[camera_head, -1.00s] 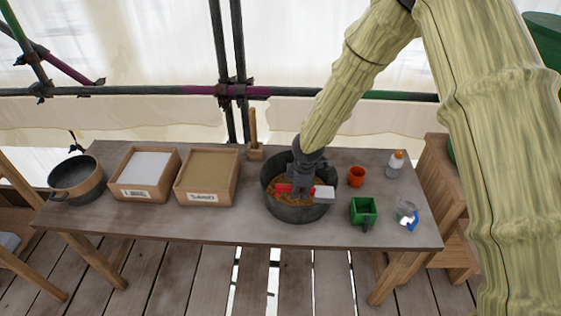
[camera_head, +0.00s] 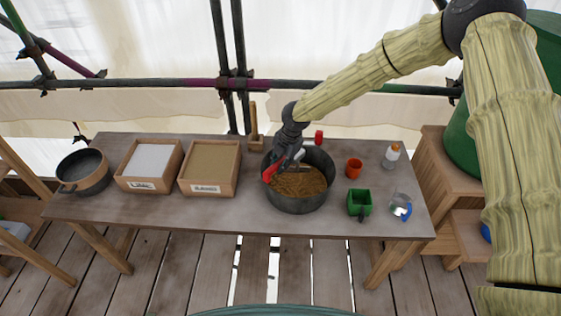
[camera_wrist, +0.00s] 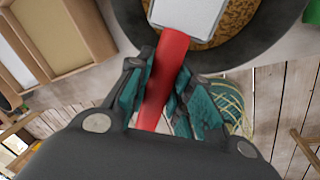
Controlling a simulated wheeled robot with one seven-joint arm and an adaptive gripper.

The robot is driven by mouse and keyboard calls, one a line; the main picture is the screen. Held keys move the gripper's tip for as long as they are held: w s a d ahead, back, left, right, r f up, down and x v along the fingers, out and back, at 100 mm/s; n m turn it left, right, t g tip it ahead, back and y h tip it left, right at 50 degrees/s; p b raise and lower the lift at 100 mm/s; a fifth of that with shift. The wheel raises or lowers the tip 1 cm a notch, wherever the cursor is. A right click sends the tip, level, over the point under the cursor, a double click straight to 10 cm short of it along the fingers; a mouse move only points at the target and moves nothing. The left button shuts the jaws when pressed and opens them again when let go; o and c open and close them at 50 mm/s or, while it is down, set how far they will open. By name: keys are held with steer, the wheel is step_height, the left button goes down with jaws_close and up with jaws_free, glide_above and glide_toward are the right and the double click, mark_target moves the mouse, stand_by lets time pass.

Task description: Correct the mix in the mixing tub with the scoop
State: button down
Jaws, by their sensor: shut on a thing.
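The dark round mixing tub (camera_head: 298,206) stands on the table and holds a grainy brown mix (camera_head: 300,183). My gripper (camera_head: 281,158) is over the tub's back left part, shut on the red handle (camera_head: 270,173) of the scoop. The handle also shows between the teal fingers of my gripper (camera_wrist: 163,75) in the wrist view. The scoop's pale grey rectangular head (camera_wrist: 187,15) is over the tub's inside; I cannot tell whether it touches the mix or what it carries.
Left of the tub are a wooden box of white powder (camera_head: 150,158), a box of tan material (camera_head: 211,162) and a dark pan (camera_head: 84,172).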

steer(key=shift+s+d+t+y, duration=0.2)
steer(key=shift+d+t+y, duration=0.1)
steer(key=shift+t+y, duration=0.4)
steer(key=shift+f+y+b, duration=0.25)
steer(key=shift+y+b, duration=0.15)
steer(key=shift+b, duration=0.8)
steer(key=t+y+b, duration=0.1)
steer(key=b, duration=0.4)
steer(key=t+y+b, duration=0.1)
steer(key=b, duration=0.5)
steer(key=d+y+b, duration=0.1)
steer(key=b, duration=0.4)
steer(key=shift+s+f+m+t+y, duration=0.1)
steer(key=shift+s+m+t+y, duration=0.2)
steer(key=shift+s+t+y, duration=0.1)
steer(key=t+y+b, duration=0.1)
steer(key=b, duration=0.5)
steer(key=t+y+b, duration=0.1)
steer(key=y+b, duration=0.1)
steer(key=b, duration=0.4)
steer(key=m+t+y+b, duration=0.1)
steer(key=t+b, duration=0.1)
steer(key=b, duration=0.4)
steer(key=shift+s+d+f+y, duration=0.2)
steer(key=shift+d+f+y, duration=0.15)
steer(key=shift+y, duration=0.05)
steer(key=shift+r+m+t+y+b, duration=0.3)
steer(key=shift+t+y+b, duration=0.15)
steer(key=shift+b, duration=0.8)
steer(key=shift+f, duration=0.15)
